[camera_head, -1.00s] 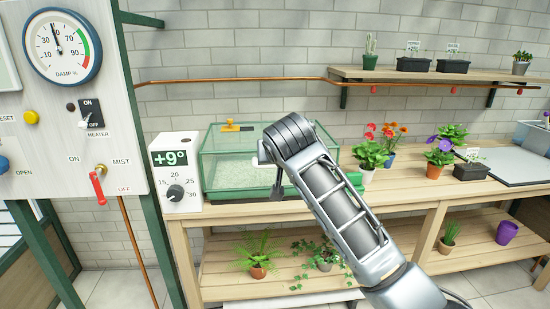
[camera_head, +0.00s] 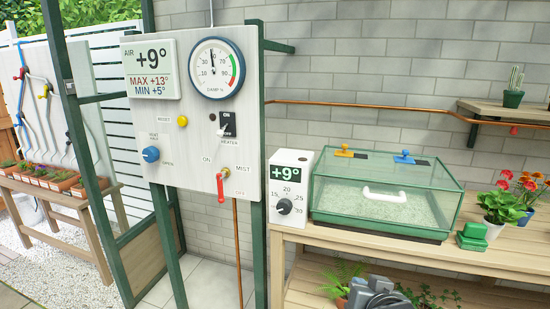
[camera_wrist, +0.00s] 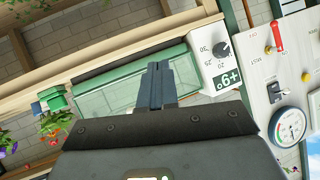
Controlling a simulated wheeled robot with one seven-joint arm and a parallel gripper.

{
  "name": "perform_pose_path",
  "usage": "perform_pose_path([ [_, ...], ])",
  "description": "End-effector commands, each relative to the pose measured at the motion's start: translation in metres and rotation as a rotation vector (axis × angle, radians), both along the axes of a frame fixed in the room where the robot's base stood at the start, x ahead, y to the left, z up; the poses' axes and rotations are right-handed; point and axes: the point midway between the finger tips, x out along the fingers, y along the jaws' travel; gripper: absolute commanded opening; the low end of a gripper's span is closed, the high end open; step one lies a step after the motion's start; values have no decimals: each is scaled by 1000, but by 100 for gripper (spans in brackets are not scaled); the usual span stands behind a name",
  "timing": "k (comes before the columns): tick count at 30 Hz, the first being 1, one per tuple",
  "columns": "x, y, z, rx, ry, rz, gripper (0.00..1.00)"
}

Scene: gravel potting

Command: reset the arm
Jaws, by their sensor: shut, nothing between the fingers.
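My gripper (camera_wrist: 160,84) shows in the wrist view with its two dark fingers together and nothing between them. The fingers overlap the green-framed glass propagator (camera_wrist: 112,88) in that tilted view; I cannot tell the distance. In the head view only a grey piece of my arm shows at the bottom edge, right of centre, and the fingers are out of sight there.
The glass propagator (camera_head: 385,195) stands on the wooden bench (camera_head: 345,240) beside a white thermostat (camera_head: 290,188). A green block (camera_head: 472,236) and flower pots are to its right. A control panel (camera_head: 200,130) with a red lever (camera_head: 221,187) stands left.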

Motion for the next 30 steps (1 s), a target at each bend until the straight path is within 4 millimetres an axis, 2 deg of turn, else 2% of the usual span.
perform_pose_path([
  [1,-20,7,-15,17,-1,8,0],
  [6,-80,19,-42,47,-37,23,0],
  [14,-178,23,-65,53,-84,24,0],
  [18,-232,19,-67,36,-108,20,0],
  [23,-293,9,-60,-1,-133,18,0],
  [30,-376,-12,-30,-85,-170,29,0],
])
